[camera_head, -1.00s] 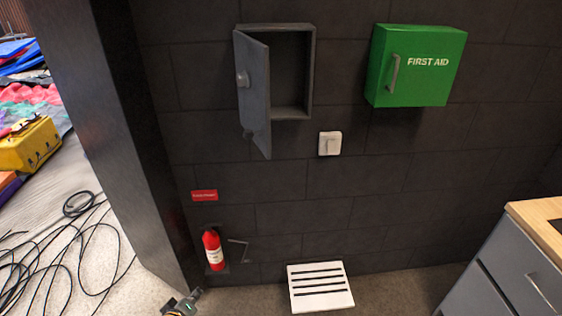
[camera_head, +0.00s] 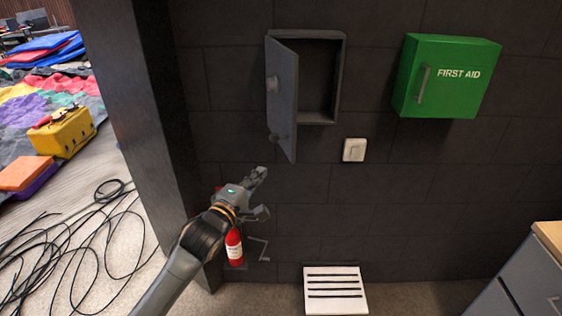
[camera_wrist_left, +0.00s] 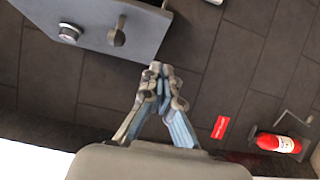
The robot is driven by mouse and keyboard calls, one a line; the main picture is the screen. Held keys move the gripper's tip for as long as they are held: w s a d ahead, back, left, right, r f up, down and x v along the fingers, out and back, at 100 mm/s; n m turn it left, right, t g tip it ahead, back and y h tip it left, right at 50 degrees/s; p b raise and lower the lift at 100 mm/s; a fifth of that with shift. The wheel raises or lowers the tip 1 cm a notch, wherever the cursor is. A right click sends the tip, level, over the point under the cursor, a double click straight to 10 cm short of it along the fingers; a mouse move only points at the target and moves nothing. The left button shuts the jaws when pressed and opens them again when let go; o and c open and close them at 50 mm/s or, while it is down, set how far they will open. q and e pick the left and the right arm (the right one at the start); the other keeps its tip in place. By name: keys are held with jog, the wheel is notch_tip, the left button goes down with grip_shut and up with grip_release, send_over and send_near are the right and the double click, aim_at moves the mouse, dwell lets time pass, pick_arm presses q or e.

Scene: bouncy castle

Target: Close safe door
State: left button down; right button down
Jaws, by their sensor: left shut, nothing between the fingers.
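The grey wall safe (camera_head: 318,80) is mounted on the dark wall in the head view, and its inside shows empty. Its door (camera_head: 284,100) stands ajar, hinged on the left, swung out toward me. The door has a round dial and a handle, which also show on the door in the left wrist view (camera_wrist_left: 100,20). My left gripper (camera_head: 262,173) is below and left of the door, apart from it, with its fingers shut and empty. The fingers show in the wrist view (camera_wrist_left: 158,70) just below the door's edge. My right gripper is not in view.
A green first aid box (camera_head: 447,77) hangs to the right of the safe. A white switch (camera_head: 354,150) is below. A red extinguisher (camera_head: 234,248) stands low behind my left arm. A dark pillar (camera_head: 140,110) rises at left. A cabinet (camera_head: 520,285) stands at lower right.

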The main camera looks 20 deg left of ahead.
pick_arm(q)
jog(key=w+d, duration=0.1)
jog(key=w, duration=0.1)
jog(key=w+d+p, duration=0.2)
jog(key=w, duration=0.1)
jog(key=shift+w, duration=0.3)
jog(key=shift+w+d, duration=0.25)
jog(key=shift+d, duration=0.2)
